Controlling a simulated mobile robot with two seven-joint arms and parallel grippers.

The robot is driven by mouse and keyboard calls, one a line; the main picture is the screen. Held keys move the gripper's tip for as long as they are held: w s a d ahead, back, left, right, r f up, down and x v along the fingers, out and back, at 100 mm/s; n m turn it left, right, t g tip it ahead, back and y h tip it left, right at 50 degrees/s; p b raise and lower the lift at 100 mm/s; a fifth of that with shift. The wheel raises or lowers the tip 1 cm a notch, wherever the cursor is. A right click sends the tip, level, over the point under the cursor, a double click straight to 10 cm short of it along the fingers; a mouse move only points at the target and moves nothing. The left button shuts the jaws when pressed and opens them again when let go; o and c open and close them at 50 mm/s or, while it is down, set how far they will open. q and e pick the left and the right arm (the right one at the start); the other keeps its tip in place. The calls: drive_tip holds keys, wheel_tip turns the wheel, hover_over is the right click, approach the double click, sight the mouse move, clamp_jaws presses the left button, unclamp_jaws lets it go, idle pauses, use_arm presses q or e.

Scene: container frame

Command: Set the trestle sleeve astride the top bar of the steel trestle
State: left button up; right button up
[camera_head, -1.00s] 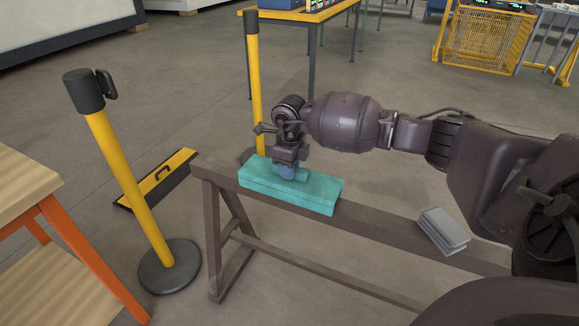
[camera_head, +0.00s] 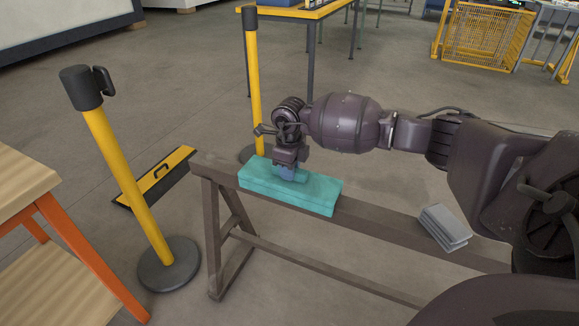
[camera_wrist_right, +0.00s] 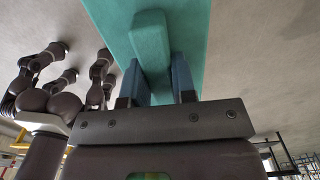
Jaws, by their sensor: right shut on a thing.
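The teal trestle sleeve (camera_head: 315,195) is a long block with a raised ridge on top. It sits over the left part of the top bar of the brown steel trestle (camera_head: 380,221), lined up with the bar. My right gripper (camera_head: 289,175) comes down from above and is shut on the sleeve's ridge. In the right wrist view its blue fingers (camera_wrist_right: 162,82) lie on both sides of the ridge of the sleeve (camera_wrist_right: 185,22). The sleeve's underside is hidden, so I cannot tell whether it bears fully on the bar. My left gripper is not in view.
A grey ribbed block (camera_head: 443,229) lies on the bar to the right. Yellow posts (camera_head: 127,185) and (camera_head: 253,85) stand left of and behind the trestle. A wooden table (camera_head: 25,185) with orange legs is at the left. The floor around is mostly clear.

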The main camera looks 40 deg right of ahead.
use_arm(q)
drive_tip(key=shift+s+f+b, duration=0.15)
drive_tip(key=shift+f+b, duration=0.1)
drive_tip(key=shift+b, duration=0.05)
use_arm(e)
drive_tip(key=shift+f, duration=1.05)
drive_tip(key=o, duration=1)
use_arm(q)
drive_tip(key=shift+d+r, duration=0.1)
use_arm(e)
wheel_tip(320, 180, up, 3)
drive_tip(key=shift+w+f+p, duration=0.1)
drive_tip(key=shift+w+p, duration=0.05)
drive_tip(key=shift+p, duration=0.25)
wheel_tip(320, 180, up, 8)
drive_tip(key=shift+f+p, duration=0.1)
drive_tip(key=shift+p, duration=0.85)
drive_tip(key=shift+s+r, duration=0.2)
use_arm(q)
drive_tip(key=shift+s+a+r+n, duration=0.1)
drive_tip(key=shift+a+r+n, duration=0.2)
